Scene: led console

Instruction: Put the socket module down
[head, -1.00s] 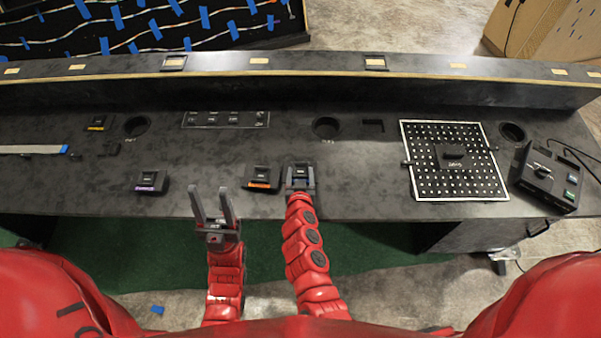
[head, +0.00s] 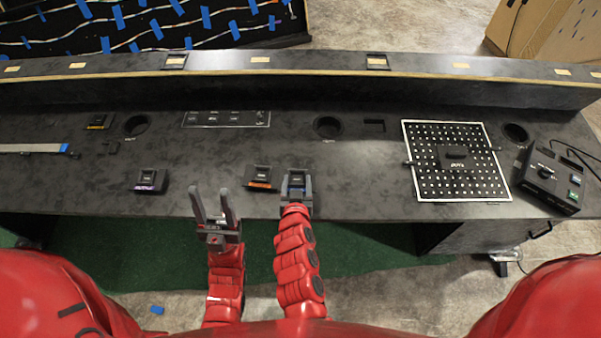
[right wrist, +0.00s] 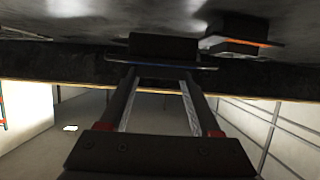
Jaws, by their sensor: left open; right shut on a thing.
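My right gripper (head: 297,189) is shut on a small black module, taken as the socket module (head: 297,180), near the console's front edge. Bluish colour shows around the module's front. In the right wrist view the module (right wrist: 165,46) is a dark block at the fingertips (right wrist: 165,72), close to the console surface; I cannot tell whether it touches. My left gripper (head: 215,205) is open and empty, its fingers pointing at the front edge, left of the right gripper.
An orange-labelled module (head: 259,176) sits just left of the held one. A purple-labelled module (head: 150,180) and a yellow-labelled one (head: 98,121) lie farther left. A perforated panel (head: 420,190) and a switch box (head: 548,178) are on the right. The console (head: 355,185) is clear between gripper and panel.

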